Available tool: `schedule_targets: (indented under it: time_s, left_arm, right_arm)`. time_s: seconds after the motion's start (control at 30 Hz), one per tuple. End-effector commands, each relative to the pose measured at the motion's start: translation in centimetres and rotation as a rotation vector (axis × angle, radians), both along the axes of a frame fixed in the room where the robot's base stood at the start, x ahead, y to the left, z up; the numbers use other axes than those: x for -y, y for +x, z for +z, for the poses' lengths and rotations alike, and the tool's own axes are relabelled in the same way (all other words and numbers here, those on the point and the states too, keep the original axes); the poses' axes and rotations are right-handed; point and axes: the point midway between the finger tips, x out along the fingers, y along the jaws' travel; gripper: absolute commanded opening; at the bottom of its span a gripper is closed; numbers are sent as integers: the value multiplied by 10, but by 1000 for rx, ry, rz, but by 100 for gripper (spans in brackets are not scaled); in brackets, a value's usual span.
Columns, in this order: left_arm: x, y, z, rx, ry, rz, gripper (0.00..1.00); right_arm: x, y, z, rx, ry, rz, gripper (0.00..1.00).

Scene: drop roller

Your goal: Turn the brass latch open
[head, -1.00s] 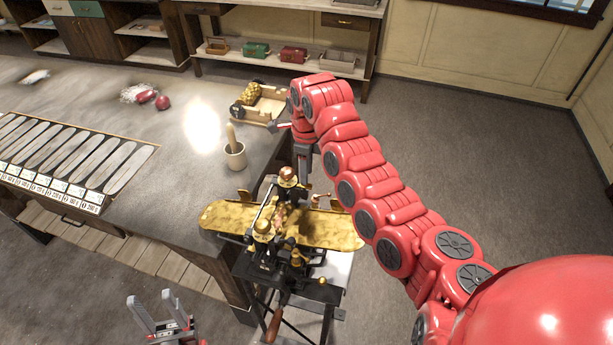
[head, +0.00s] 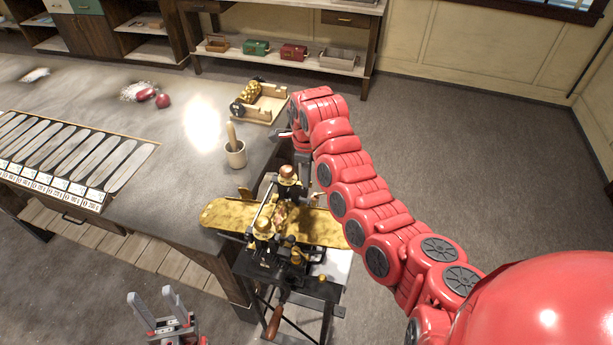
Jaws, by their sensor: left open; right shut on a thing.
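The drop roller machine (head: 262,262) stands on a small dark stand, with brass fittings and a long brass-coloured tray (head: 222,215) across it. My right gripper (head: 303,188) reaches down at the machine's back right side, beside a copper-topped brass post (head: 287,177). It is shut on a small part there, seemingly the brass latch, which the fingers and arm mostly hide. I cannot make out the latch's angle. My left gripper (head: 152,303) is open and empty at the bottom left, apart from the machine.
The grey workbench (head: 165,215) holds a cup with a pestle (head: 235,152), a wooden tray (head: 262,108) with a golden lump, and red fruit-like pieces (head: 148,95). A wooden-handled crank (head: 273,322) hangs at the machine's front. Floor to the right is clear.

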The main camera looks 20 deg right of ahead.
Motion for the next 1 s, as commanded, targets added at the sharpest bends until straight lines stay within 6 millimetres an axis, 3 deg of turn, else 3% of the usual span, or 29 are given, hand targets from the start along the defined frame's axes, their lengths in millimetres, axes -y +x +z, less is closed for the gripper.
schedule_targets:
  time_s: [0.47,1.0]
  left_arm:
    - [0,0,-1,0,0,0,50]
    - [0,0,-2,0,0,0,50]
  right_arm:
    - [-1,1,0,0,1,64,0]
    - [0,3,0,-1,2,507,0]
